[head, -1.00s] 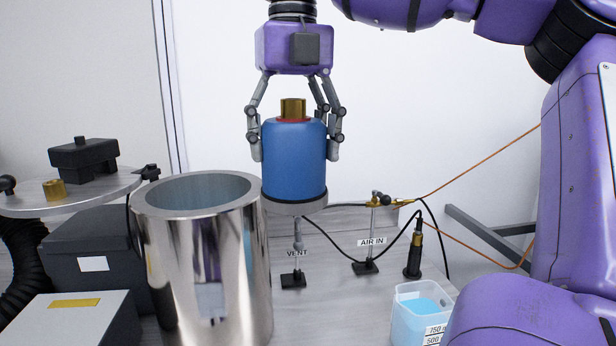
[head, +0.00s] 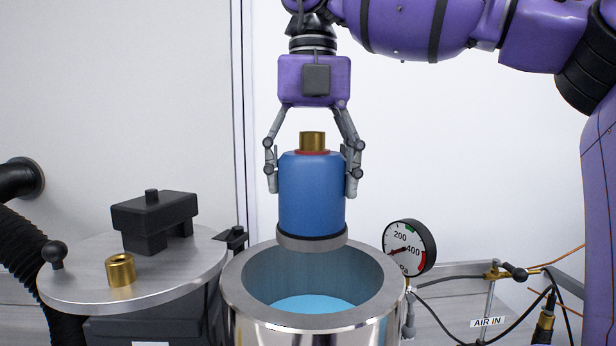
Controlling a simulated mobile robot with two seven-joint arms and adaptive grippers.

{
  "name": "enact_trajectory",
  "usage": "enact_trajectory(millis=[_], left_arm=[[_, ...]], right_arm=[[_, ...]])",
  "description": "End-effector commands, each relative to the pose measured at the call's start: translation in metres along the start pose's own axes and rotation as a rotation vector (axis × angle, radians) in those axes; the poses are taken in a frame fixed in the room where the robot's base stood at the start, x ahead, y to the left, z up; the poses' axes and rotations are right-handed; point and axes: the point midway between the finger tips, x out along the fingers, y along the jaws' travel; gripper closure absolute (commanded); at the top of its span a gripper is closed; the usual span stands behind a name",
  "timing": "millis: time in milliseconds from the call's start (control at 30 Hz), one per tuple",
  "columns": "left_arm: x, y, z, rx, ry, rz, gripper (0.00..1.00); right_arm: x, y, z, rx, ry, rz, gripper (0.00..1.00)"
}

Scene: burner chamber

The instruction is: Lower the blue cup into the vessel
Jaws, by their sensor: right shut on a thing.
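The blue cup (head: 312,195) is upright, with a brass fitting (head: 312,141) on a red ring at its top and a grey metal base. My right gripper (head: 313,185) comes down from above and is shut on the blue cup, with fingers on both sides. The steel vessel (head: 243,295) stands below, its round mouth open, with light blue liquid inside. The cup's base appears in front of the vessel's far rim; I cannot tell how far it is above the rim. My left gripper is not in view.
A round metal lid (head: 80,283) at left carries a black clamp-like block (head: 155,218) and a brass nut (head: 120,270). A pressure gauge (head: 408,247) stands close to the vessel's right.

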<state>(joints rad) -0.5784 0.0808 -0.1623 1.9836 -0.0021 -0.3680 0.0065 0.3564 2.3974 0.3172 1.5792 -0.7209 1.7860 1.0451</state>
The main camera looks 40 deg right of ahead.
Motion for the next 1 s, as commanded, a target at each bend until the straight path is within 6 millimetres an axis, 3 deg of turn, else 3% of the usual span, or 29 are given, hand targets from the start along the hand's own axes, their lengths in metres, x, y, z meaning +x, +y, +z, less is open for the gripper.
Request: enact_trajectory(millis=[433,1000], left_arm=[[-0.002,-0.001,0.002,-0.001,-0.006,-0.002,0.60],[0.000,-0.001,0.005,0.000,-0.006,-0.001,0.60]], right_arm=[[-0.002,0.000,0.000,-0.003,-0.001,0.000,0.93],[0.044,-0.001,0.000,-0.003,0.000,-0.001,0.93]])
